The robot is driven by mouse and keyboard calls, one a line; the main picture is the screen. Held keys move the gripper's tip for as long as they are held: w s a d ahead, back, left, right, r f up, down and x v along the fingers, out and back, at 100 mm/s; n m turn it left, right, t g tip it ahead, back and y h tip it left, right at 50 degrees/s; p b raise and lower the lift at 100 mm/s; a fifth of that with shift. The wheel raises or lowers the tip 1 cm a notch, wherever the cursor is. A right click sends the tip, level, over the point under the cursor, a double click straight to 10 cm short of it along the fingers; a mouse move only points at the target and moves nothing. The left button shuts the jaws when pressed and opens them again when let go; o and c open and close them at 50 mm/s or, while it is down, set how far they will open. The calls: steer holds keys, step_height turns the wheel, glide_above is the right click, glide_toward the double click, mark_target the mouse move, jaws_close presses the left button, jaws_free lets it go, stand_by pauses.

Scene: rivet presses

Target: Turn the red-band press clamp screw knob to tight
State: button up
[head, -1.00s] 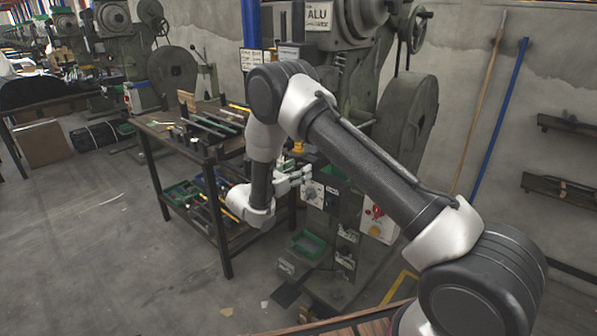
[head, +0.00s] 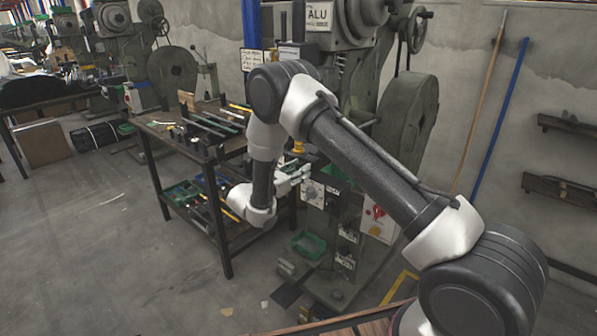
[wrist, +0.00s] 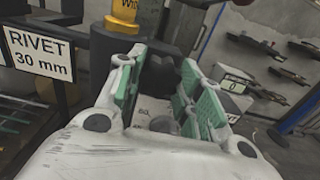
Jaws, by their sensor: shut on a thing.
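The press (head: 350,100) stands in the middle of the head view, grey-green, with an ALU sign on it. I cannot make out a red band.
A workbench (head: 190,145) with tools stands left of the press.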

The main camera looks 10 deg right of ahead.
steer(key=shift+s+f+m, duration=0.1)
steer(key=shift+f+m, duration=0.1)
steer(key=shift+m, duration=8)
steer(key=shift+f+m, duration=0.15)
steer(key=shift+m, duration=8.05)
steer(key=o, duration=1)
steer(key=shift+r, duration=0.1)
steer(key=shift+o, duration=0.2)
